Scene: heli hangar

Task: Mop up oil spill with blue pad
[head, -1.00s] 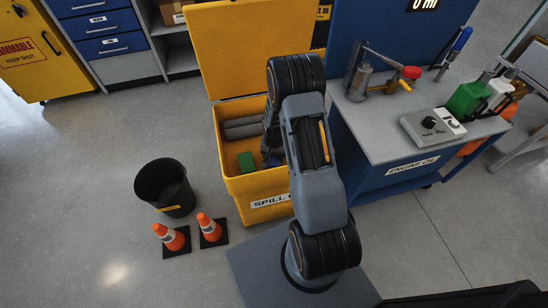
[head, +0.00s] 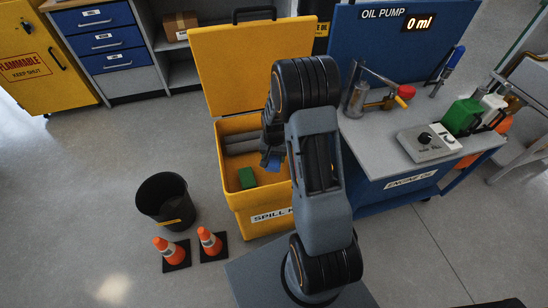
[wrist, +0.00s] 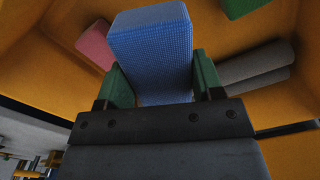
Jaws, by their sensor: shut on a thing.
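The blue pad (wrist: 152,50) is a thick textured block, held between the two green fingers of my gripper (wrist: 163,82) in the wrist view. In the head view a small part of the blue pad (head: 274,164) shows beside my arm, over the open yellow spill kit bin (head: 245,202). My arm hides most of the gripper there. A green block (head: 246,177) and grey rolls (head: 242,143) lie inside the bin. A pink block (wrist: 95,44) also shows in the bin in the wrist view. No oil spill can be made out in these frames.
A black bucket (head: 165,200) and two orange cones (head: 174,250) stand on the floor left of the bin. The engine oil cart (head: 400,172) with a pump and bottles stands to the right. The bin's yellow lid (head: 235,65) stands open behind it.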

